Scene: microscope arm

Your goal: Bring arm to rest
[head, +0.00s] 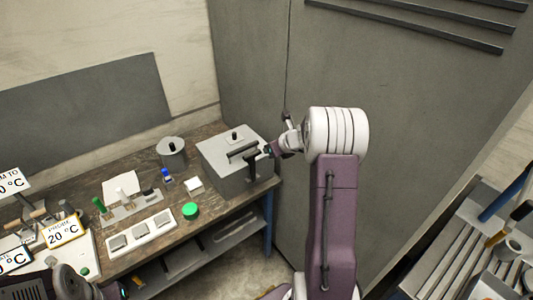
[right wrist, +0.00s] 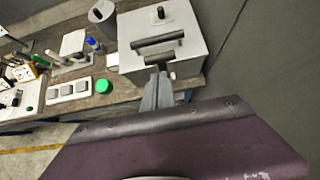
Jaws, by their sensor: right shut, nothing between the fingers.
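My right arm, purple and white, reaches up from the bottom of the head view. Its gripper (head: 269,150) is at the front right of a grey box (head: 216,167). In the right wrist view the gripper's fingers (right wrist: 159,76) are together and empty, just in front of the box (right wrist: 186,31) and close to its black handle (right wrist: 158,41). I cannot tell whether they touch it. The handle (head: 243,151) also shows in the head view. Part of my left arm shows at the bottom left, but its fingers do not. I make out no separate microscope arm.
The wooden bench (head: 215,206) holds a grey pot (head: 172,153), a green disc (head: 190,210), a white block with grey pads (head: 141,234), a rack of small items and temperature signs. A grey wall rises behind. A slatted rack stands at the lower right.

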